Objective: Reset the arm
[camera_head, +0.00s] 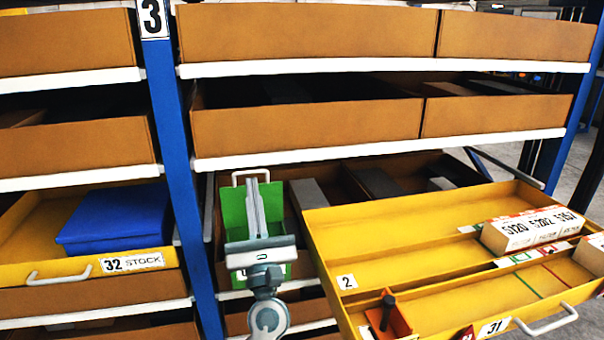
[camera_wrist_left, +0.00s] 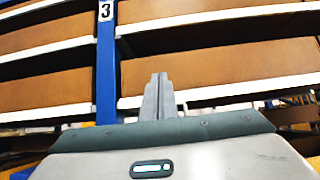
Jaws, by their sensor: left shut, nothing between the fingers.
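My left gripper (camera_head: 258,208) is in the lower middle of the head view, pointing up, with its fingers together and nothing between them. It stands in front of a green bin or panel (camera_head: 233,210) with a white handle on the rack's lower level, which it partly hides. I cannot tell whether it touches it. In the left wrist view the shut fingers (camera_wrist_left: 158,97) point toward the brown shelf boxes. My right gripper is not in view.
A yellow drawer (camera_head: 400,237) marked 2 and 31 juts out at right, holding white labelled blocks (camera_head: 531,230) and an orange holder (camera_head: 388,314). A blue box (camera_head: 117,218) lies in yellow drawer 32 (camera_head: 25,214) at left. A blue post (camera_head: 180,180) stands between.

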